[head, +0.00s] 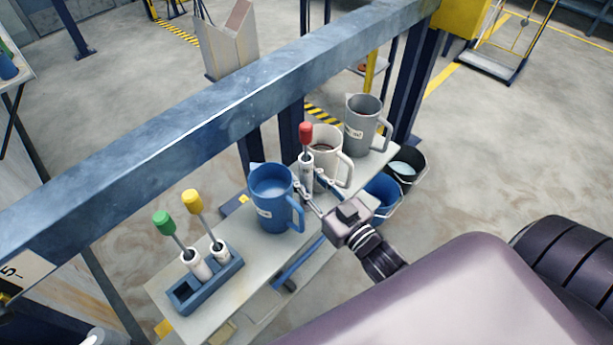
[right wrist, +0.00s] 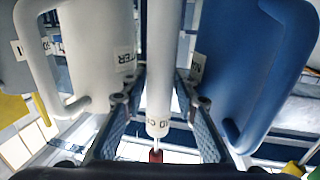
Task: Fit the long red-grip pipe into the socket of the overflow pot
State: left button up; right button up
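The red-grip pipe (head: 306,170) has a red grip on top, a thin rod and a white lower tube. It is nearly upright between the blue pot and the white pot. My right gripper (head: 314,189) has a finger on either side of the white tube and appears shut on it. The right wrist view shows the tube (right wrist: 160,70) between the fingers. A blue pot (head: 270,187), a white pot (head: 327,138) and a grey pot (head: 361,125) stand in a row. Their labels are too small to tell which is the overflow pot; its socket is not clear. My left gripper is not in view.
A blue rack (head: 225,276) at the near left holds green-grip and yellow-grip pipes and has an empty slot. A thick blue beam (head: 200,130) runs behind the shelf (head: 172,275). Blue and black buckets (head: 407,168) stand below right. The pots leave little room around my right gripper.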

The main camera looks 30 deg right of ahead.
jog(key=shift+r, duration=0.15)
jog(key=s+d+b, duration=0.1)
jog(key=s, duration=1.1)
jog(key=shift+d, duration=0.4)
